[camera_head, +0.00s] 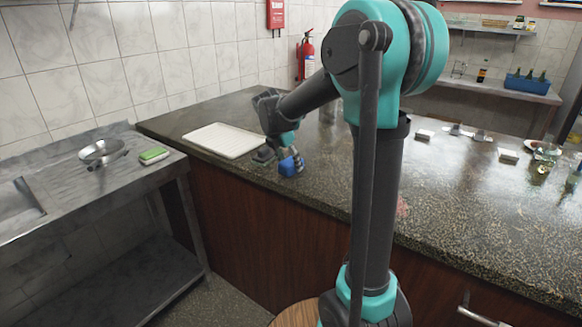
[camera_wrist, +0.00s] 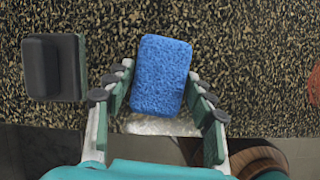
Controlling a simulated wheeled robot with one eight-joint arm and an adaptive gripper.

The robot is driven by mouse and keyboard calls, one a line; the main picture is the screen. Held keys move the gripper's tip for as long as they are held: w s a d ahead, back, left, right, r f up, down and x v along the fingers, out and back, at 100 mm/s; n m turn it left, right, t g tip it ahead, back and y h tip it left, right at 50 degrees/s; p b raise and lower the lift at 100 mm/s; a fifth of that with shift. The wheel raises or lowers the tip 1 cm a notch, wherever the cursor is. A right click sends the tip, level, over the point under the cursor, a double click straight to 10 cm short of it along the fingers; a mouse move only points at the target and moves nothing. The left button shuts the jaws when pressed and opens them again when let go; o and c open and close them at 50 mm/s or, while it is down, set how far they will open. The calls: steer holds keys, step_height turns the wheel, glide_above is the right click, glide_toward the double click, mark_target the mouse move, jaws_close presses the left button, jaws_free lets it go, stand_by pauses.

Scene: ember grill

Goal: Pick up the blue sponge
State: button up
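The blue sponge (camera_head: 288,167) lies at the front edge of the dark speckled counter, partly hidden by my gripper (camera_head: 289,152). In the wrist view the sponge (camera_wrist: 161,75) appears upright in the picture, between the two fingers of my gripper (camera_wrist: 160,85). The fingers are spread, one on each side of it. Narrow gaps show between the fingers and the sponge, so the gripper looks open and not closed on it. A whitish strip (camera_wrist: 158,125) shows just below the sponge; I cannot tell whether it belongs to it.
A dark block (camera_wrist: 54,68) stands left of the sponge, close to my left finger. A white tray (camera_head: 224,140) lies behind it on the counter (camera_head: 460,205). A green sponge (camera_head: 153,155) and metal pan (camera_head: 102,151) sit on the steel sink table. The counter's front edge is close.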

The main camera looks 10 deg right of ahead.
mark_target(290, 161)
steer(key=c, duration=0.5)
steer(key=shift+r, duration=0.15)
step_height(290, 161, up, 20)
stand_by(0.3)
